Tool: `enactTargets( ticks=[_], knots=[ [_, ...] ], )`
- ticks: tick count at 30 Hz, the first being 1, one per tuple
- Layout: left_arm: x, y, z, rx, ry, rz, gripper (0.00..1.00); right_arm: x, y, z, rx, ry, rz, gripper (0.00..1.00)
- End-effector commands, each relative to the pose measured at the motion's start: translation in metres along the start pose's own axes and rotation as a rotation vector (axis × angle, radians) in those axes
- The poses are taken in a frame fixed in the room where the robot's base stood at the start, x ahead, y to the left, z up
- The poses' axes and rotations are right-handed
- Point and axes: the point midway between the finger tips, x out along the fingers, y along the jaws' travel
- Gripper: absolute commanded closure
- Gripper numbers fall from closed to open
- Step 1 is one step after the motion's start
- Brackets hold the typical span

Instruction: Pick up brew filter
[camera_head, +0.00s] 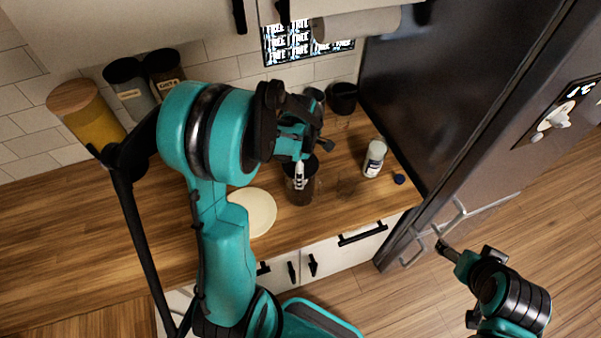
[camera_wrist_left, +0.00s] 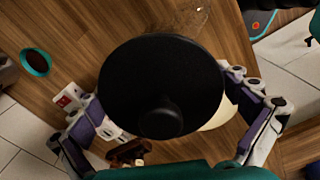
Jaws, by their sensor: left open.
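The brew filter shows in the left wrist view as a large black round disc (camera_wrist_left: 160,75) with a round knob, close below the camera. My left gripper (camera_wrist_left: 165,108) is open, with one finger on each side of the disc. I cannot tell whether the fingers touch it. In the head view my left gripper (camera_head: 299,172) points down over a dark glass container (camera_head: 300,190) on the wooden counter. The gripper hides most of the container's top. My right gripper (camera_head: 447,249) is at the lower right, over the floor and away from the counter; its jaw state is unclear.
A pale round plate (camera_head: 257,212) lies left of the container. A white bottle (camera_head: 374,158) and a blue cap (camera_head: 399,179) stand to the right, near the dark fridge (camera_head: 440,80). Lidded jars (camera_head: 128,95) line the back wall. A paper roll (camera_head: 355,23) hangs above.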

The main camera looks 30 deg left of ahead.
Motion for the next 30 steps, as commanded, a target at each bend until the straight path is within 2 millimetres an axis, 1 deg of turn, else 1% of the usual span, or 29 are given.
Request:
enactTargets(
  ticks=[3, 5, 6, 7, 8, 17, 20, 23, 26, 30],
  knots=[
    [-0.001, 0.0, 0.0, 0.0, 0.0, 0.0, 0.0, 0.0, 0.0, 0.0, 0.0, 0.0, 0.0, 0.21],
    [-0.001, 0.0, 0.0, 0.0, 0.0, 0.0, 0.16, 0.0, 0.0, 0.0, 0.0, 0.0, 0.0, 0.21],
    [-0.001, 0.0, 0.0, 0.0, 0.0, 0.0, 0.26, 0.0, 0.0, 0.0, 0.0, 0.0, 0.0, 0.21],
    [-0.001, 0.0, 0.0, 0.0, 0.0, 0.0, 0.34, 0.0, 0.0, 0.0, 0.0, 0.0, 0.0, 0.21],
    [-0.001, 0.0, 0.0, 0.0, 0.0, 0.0, 0.38, 0.0, 0.0, 0.0, 0.0, 0.0, 0.0, 0.21],
    [-0.001, 0.0, 0.0, 0.001, 0.0, 0.0, 0.38, 0.0, 0.0, 0.0, 0.0, 0.0, 0.0, 0.21],
    [-0.004, 0.0, 0.0, 0.001, 0.0, 0.0, 0.39, -0.001, 0.0, 0.0, 0.0, 0.0, 0.0, 0.21],
    [-0.011, 0.0, 0.0, 0.001, 0.0, 0.0, 0.39, -0.002, 0.0, -0.001, 0.0, 0.0, 0.0, 0.21],
    [-0.025, 0.0, 0.0, 0.001, 0.0, 0.0, 0.39, -0.003, 0.0, -0.002, 0.0, 0.0, 0.0, 0.21],
    [-0.048, 0.0, 0.0, 0.001, 0.0, 0.0, 0.39, -0.006, 0.0, -0.004, 0.0, 0.0, 0.0, 0.21]
  ],
)
